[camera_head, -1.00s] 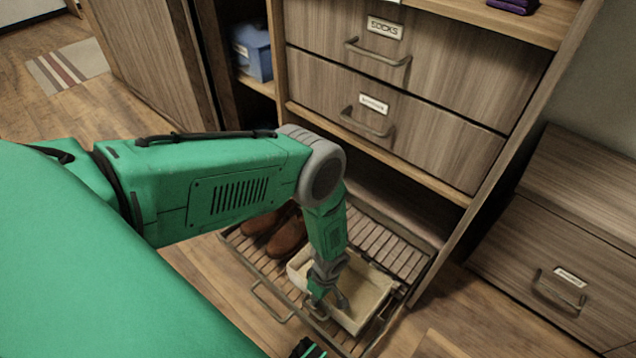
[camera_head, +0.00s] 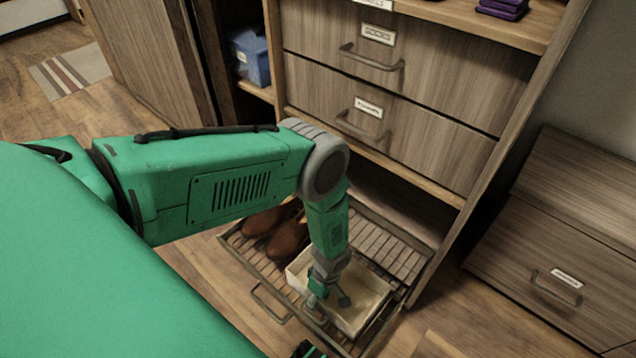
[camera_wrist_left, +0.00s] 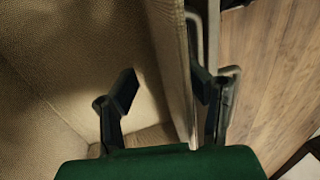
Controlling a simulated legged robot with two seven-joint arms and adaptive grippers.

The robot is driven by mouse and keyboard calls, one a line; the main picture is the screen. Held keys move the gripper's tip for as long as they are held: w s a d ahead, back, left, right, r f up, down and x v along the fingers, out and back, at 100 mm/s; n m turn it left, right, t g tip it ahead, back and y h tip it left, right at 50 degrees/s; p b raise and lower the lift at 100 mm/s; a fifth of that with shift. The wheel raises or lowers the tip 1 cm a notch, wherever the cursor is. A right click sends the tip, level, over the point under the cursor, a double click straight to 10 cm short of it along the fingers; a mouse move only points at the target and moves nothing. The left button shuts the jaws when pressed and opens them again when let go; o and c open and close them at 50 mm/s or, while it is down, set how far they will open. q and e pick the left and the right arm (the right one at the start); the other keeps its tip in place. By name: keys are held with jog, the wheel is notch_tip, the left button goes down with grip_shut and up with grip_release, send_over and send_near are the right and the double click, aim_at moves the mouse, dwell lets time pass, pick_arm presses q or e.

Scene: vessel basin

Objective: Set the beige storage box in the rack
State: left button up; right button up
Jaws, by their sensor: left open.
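The beige storage box (camera_head: 368,297) is an open-topped bin resting in the pulled-out slatted rack (camera_head: 401,258) at the bottom of the wardrobe. My left gripper (camera_head: 329,301) points down at the box's near wall. In the left wrist view the open fingers (camera_wrist_left: 165,98) straddle the box wall (camera_wrist_left: 172,62), one finger inside the box and one outside, with gaps visible beside the wall.
Brown shoes (camera_head: 287,238) stand in the rack left of the box. The rack has a front handle (camera_head: 270,303). Closed drawers (camera_head: 400,110) are above it. A low cabinet (camera_head: 560,240) stands to the right. Wooden floor lies in front.

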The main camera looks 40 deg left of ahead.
pick_arm(q)
jog(key=p+v, duration=0.3)
jog(key=v, duration=0.6)
jog(key=s+a+r+m+t, duration=0.1)
jog(key=s+a+r+m, duration=0.1)
jog(key=s+r+m, duration=0.6)
jog(key=s+a+r+m+t, duration=0.2)
jog(key=s+r+m, duration=0.6)
jog(key=r, duration=0.4)
jog(key=shift+a+m, duration=0.35)
jog(key=shift+m, duration=0.55)
jog(key=shift+s, duration=0.2)
